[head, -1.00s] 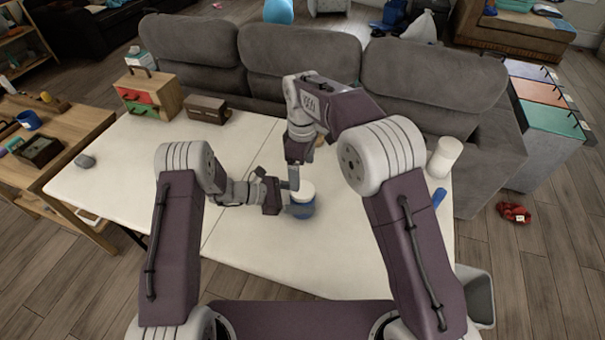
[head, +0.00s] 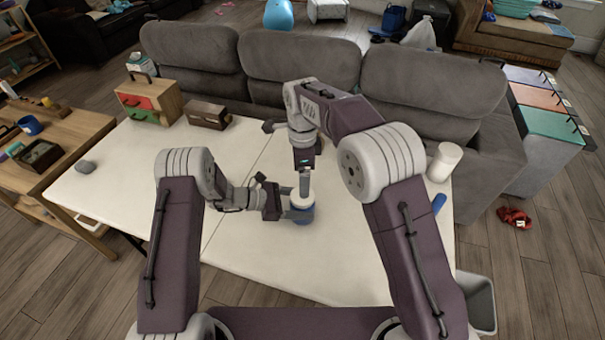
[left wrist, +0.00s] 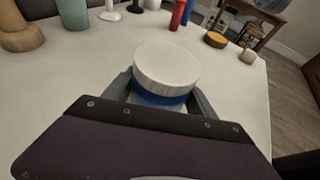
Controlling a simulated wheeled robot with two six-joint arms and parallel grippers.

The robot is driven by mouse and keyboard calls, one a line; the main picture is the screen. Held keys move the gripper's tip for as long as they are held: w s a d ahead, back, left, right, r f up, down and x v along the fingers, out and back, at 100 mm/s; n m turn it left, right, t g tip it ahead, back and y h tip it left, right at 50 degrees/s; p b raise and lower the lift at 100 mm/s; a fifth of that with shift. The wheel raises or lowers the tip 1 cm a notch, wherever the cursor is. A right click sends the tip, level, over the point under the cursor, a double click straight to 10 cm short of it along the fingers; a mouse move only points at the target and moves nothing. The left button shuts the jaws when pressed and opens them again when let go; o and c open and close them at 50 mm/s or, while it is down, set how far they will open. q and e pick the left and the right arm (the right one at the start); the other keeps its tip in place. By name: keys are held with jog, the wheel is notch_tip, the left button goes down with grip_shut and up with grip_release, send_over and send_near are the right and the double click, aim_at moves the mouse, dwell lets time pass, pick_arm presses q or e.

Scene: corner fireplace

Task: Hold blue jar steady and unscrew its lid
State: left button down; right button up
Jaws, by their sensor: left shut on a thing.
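The blue jar (head: 304,216) with a white lid (head: 302,203) stands upright on the white table. My left gripper (head: 289,214) is shut on the jar's body from the left. In the left wrist view the white lid (left wrist: 167,65) sits on the jar, with the blue band (left wrist: 158,99) between the two fingers (left wrist: 160,97). My right gripper (head: 304,190) points down over the lid in the head view. Its fingers are seen edge-on, so their opening and any contact with the lid are unclear.
The white table (head: 240,260) is clear in front of the jar. A white canister (head: 444,161) and a blue cylinder (head: 439,202) stand at the right. A wooden drawer box (head: 148,98) and a brown box (head: 207,112) are at the back left. A grey sofa (head: 300,75) lies behind.

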aim_at(302, 206)
jog(key=shift+f, duration=4)
